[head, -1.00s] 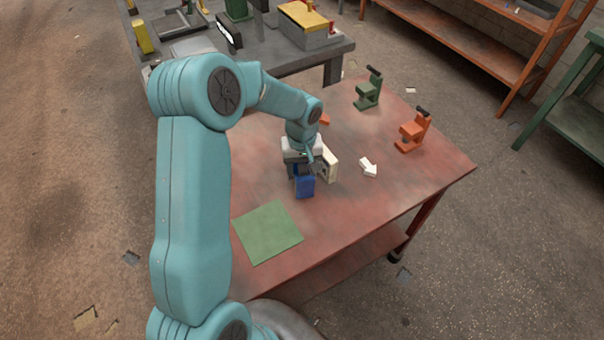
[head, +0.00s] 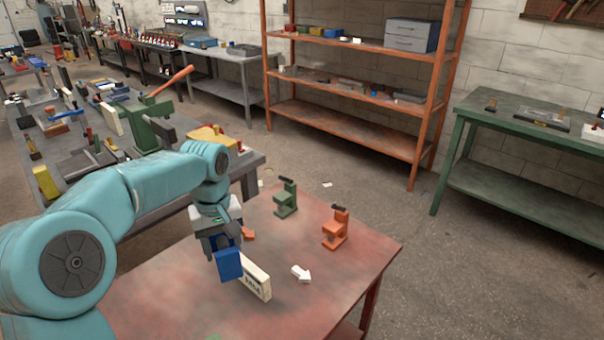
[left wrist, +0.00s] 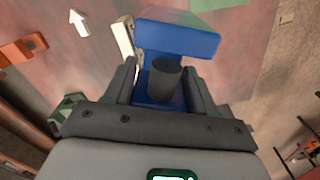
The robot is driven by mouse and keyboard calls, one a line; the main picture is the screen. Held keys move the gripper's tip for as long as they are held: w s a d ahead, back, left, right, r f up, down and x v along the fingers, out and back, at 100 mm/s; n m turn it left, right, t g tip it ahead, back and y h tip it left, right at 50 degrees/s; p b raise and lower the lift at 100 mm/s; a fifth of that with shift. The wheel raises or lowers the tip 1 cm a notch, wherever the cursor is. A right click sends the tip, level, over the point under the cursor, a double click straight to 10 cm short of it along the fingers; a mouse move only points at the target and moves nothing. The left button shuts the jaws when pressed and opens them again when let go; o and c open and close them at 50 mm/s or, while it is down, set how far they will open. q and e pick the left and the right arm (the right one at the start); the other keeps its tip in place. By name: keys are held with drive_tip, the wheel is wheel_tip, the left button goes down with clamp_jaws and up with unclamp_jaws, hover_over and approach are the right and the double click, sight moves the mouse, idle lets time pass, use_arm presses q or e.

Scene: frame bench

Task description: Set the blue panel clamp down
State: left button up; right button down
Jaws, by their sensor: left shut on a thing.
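The blue panel clamp (head: 229,265) is held in my left gripper (head: 222,240), over the reddish table (head: 340,270). In the left wrist view the blue clamp (left wrist: 180,38) sits between the two dark fingers of my left gripper (left wrist: 165,85), with a dark cylinder on it. It appears to be above the tabletop, though the exact gap is unclear. A green clamp (head: 286,198) and an orange clamp (head: 336,230) stand upright farther back on the table. My right gripper is not in view.
A white block with dark lettering (head: 255,278) lies close beside the blue clamp. A white arrow (head: 301,273) lies to its right. A green patch (left wrist: 190,16) shows beyond the clamp in the wrist view. A cluttered grey bench (head: 70,150) stands behind.

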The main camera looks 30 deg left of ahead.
use_arm(q)
drive_tip(key=d+f+m, duration=0.5)
drive_tip(key=d, duration=0.4)
drive_tip(key=w+d+f+m, duration=0.1)
drive_tip(key=d+f+m, duration=0.4)
drive_tip(key=d, duration=0.4)
drive_tip(key=shift+w+d+f, duration=0.2)
drive_tip(key=shift+d+f, duration=0.1)
drive_tip(key=shift+f, duration=0.05)
